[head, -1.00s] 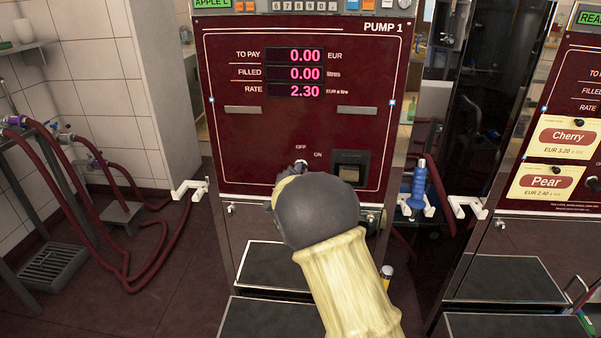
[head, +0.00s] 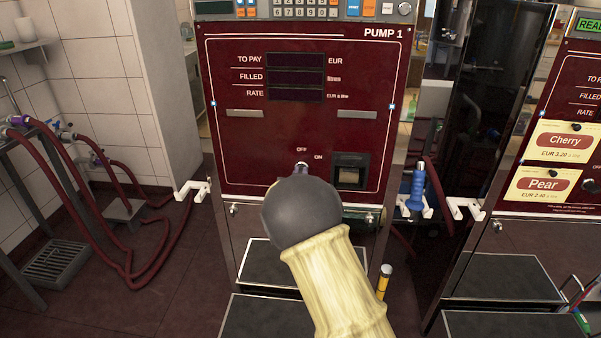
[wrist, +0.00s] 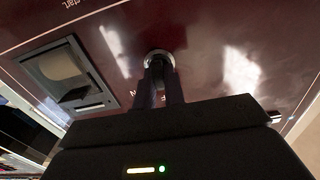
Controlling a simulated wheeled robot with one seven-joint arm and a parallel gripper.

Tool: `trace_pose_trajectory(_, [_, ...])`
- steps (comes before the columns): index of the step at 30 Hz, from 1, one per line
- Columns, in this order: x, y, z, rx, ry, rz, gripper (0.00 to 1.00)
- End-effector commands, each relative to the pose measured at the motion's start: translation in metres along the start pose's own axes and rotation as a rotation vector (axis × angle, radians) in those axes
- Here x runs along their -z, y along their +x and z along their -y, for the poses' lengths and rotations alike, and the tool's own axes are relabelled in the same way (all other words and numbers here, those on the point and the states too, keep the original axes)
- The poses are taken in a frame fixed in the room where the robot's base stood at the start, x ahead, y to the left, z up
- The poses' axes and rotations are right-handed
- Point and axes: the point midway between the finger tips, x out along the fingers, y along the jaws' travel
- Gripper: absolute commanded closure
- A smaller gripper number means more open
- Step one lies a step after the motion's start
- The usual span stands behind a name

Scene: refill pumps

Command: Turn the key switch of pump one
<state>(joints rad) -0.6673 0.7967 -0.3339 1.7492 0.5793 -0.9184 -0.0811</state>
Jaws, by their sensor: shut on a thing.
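The dark red panel of pump one (head: 230,150) faces me in the head view. Its display windows (head: 296,77) are dark. In the wrist view the key switch (wrist: 158,57) shows as a round metal collar. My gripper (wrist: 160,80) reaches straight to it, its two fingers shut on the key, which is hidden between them. In the wrist view the panel appears rotated.
A slot unit (head: 350,171) is right of the key switch. White brackets (head: 192,190) stick out at the pump's sides, and a blue nozzle (head: 418,185) hangs at right. A second pump (head: 560,150) with Cherry and Pear cards stands further right. Red hoses (head: 130,235) lie at left.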

Motion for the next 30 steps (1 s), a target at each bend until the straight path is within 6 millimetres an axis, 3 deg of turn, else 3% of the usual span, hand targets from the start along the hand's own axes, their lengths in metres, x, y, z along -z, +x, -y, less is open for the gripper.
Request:
trace_pose_trajectory(17, [-0.0021, -0.0006, 0.0006, 0.001, -0.052, 0.004, 1.0])
trace_pose_trajectory(18, [-0.0021, -0.0006, 0.0006, 0.001, -0.052, 0.004, 0.85])
trace_pose_trajectory(21, [-0.0018, -0.0005, 0.0006, 0.001, -0.051, 0.004, 0.67])
trace_pose_trajectory(30, [-0.0007, -0.0009, 0.0004, 0.0, -0.05, 0.002, 0.67])
